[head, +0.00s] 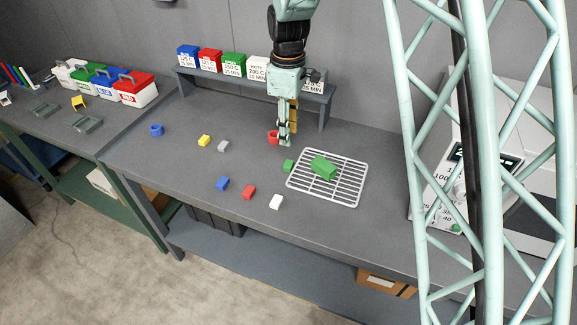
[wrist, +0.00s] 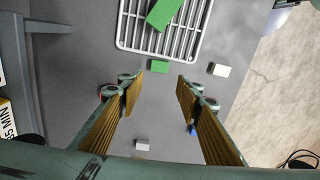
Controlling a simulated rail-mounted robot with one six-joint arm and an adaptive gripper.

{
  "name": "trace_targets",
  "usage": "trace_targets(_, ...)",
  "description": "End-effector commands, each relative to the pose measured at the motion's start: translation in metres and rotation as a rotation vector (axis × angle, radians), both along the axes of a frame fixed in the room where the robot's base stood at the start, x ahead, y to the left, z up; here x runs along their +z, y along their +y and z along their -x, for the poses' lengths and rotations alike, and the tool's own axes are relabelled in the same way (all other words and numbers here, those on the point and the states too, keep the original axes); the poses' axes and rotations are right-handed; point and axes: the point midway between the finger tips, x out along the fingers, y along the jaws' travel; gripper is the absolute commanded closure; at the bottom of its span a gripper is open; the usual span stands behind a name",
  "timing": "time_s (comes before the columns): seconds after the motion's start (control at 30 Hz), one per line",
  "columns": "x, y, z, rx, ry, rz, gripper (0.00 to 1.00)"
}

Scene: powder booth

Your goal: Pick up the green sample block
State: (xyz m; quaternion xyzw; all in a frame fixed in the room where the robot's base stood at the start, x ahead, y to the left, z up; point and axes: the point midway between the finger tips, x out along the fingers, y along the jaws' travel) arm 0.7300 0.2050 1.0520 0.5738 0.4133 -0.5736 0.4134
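A small green block (head: 288,165) lies on the grey bench just left of the wire rack. It also shows in the wrist view (wrist: 160,66), just beyond the gap between my fingertips. A larger green piece (head: 324,168) lies on the rack and is partly cut off at the top of the wrist view (wrist: 164,14). My gripper (head: 284,140) points down over the bench, a little behind the small green block in the head view. In the wrist view its fingers (wrist: 161,82) are wide apart with nothing between them.
The white wire rack (head: 330,201) lies right of the small block. White (head: 275,202), red (head: 248,192) and blue (head: 222,184) blocks lie in front. A shelf with coloured boxes (head: 233,64) stands behind.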

Motion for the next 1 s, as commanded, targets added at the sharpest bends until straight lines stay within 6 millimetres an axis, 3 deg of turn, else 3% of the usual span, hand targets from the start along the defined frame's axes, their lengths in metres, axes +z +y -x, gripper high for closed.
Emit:
trace_targets(0.27,-0.021,0.0,0.0,0.0,0.001,0.001,0.68)
trace_targets(0.7,-0.074,0.0,0.001,0.0,0.002,0.0,0.68)
trace_targets(1.0,-0.085,0.0,0.0,0.0,0.0,0.0,0.68)
